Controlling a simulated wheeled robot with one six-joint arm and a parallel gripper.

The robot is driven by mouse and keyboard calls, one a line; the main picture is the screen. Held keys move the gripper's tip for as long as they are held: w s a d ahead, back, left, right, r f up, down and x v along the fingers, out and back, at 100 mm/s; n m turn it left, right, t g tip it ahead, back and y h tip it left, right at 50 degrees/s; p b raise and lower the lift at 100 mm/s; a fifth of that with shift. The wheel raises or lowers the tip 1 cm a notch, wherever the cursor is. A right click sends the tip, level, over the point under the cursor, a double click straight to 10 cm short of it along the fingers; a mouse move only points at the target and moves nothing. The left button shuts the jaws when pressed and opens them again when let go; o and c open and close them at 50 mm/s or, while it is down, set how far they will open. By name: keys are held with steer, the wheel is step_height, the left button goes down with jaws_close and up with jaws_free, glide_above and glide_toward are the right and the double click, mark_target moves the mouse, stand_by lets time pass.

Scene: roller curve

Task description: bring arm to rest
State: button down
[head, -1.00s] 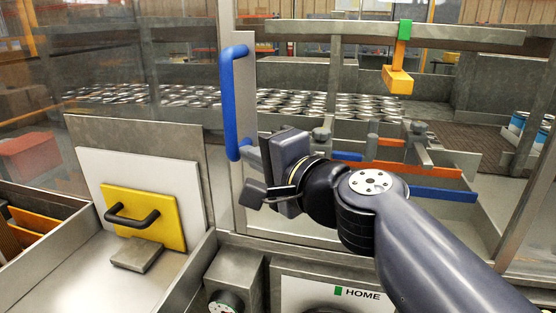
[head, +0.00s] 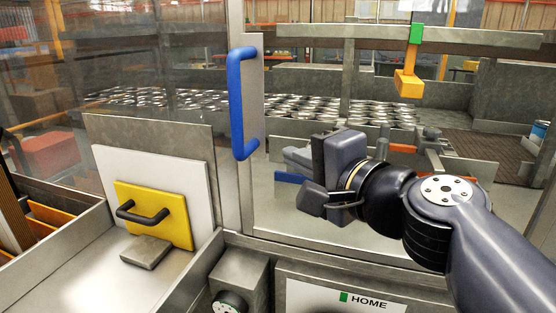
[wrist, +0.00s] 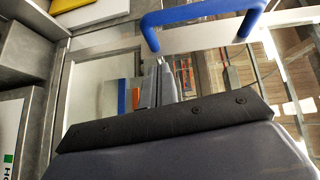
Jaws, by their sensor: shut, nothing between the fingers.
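My gripper (head: 290,157) is in front of the clear panel in the head view, its fingers pointing left and away. It is shut and empty. In the wrist view the fingertips (wrist: 162,64) are together with nothing between them. The blue door handle (head: 236,104) is upright, left of my gripper and apart from it. The handle also shows across the top of the wrist view (wrist: 200,10), beyond the fingertips. My forearm comes in from the lower right of the head view. My wrist hides part of the panel and the rails behind it.
A yellow plate (head: 155,227) with a black handle leans on a white board at left. A panel marked HOME (head: 371,301) and a knob (head: 229,303) are below. Behind the panel are rows of cans (head: 300,105) and a hanging orange block (head: 408,84).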

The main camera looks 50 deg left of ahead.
steer(key=d, duration=0.7)
steer(key=shift+s+r+b, duration=0.15)
steer(key=shift+r+b, duration=0.05)
steer(key=shift+b, duration=0.2)
steer(key=shift+a, duration=0.15)
steer(key=p, duration=0.2)
glide_toward(247, 148)
steer(key=w+a, duration=0.2)
steer(key=s+a, duration=0.2)
steer(key=a, duration=0.1)
steer(key=shift+f, duration=0.2)
steer(key=shift+w+d, duration=0.1)
steer(key=shift+w, duration=0.05)
